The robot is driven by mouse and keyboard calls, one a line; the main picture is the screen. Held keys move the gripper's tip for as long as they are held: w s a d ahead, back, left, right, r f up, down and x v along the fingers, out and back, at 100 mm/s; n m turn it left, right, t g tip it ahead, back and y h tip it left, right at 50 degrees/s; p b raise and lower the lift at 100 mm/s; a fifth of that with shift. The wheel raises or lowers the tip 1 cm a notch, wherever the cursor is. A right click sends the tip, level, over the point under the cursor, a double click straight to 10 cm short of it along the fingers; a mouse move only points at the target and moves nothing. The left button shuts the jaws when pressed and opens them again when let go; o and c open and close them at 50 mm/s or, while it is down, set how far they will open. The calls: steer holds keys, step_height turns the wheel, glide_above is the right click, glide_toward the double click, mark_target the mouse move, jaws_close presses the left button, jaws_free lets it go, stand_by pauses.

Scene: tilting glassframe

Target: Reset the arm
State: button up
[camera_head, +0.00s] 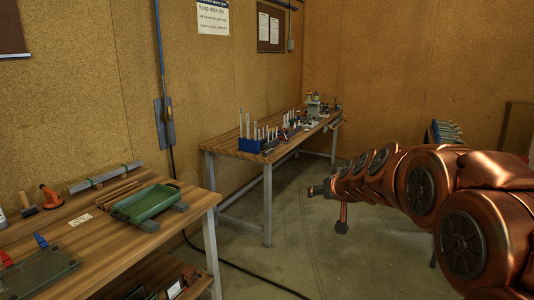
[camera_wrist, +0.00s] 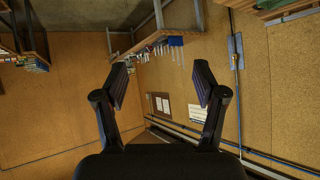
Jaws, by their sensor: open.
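My copper-coloured arm reaches in from the right in the head view. Its end, my gripper (camera_head: 325,190), is in the air over the floor, right of the benches and touching nothing. In the wrist view my gripper (camera_wrist: 161,88) shows two dark fingers spread wide apart. Nothing is between them but the far wall. The wrist picture is upside down, with the benches at its top edge.
A near bench (camera_head: 120,255) at left holds a green tray (camera_head: 148,202), a glass-like plate (camera_head: 38,272) and clamps. A far bench (camera_head: 230,144) along the wall carries a blue tool holder (camera_head: 250,145). A cable crosses the floor (camera_head: 325,255), which is otherwise clear between the benches and my arm.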

steer(key=s+a+f+g, duration=0.1)
steer(key=s+f+g, duration=0.25)
steer(key=s, duration=0.65)
steer(key=s+a+f+g, duration=0.2)
steer(key=s+f, duration=0.3)
steer(key=s, duration=0.5)
steer(key=s+d+f+g, duration=0.1)
steer(key=s+f+g, duration=0.1)
steer(key=s, duration=0.7)
steer(key=s+d+f+g+h, duration=0.1)
steer(key=s+d+f+g, duration=0.1)
steer(key=s, duration=0.7)
steer(key=s+d+f+g, duration=0.2)
steer(key=s+g, duration=0.1)
steer(key=s, duration=0.7)
steer(key=shift+d+m+h, duration=0.2)
steer(key=shift+m+h, duration=0.1)
steer(key=shift+h, duration=0.1)
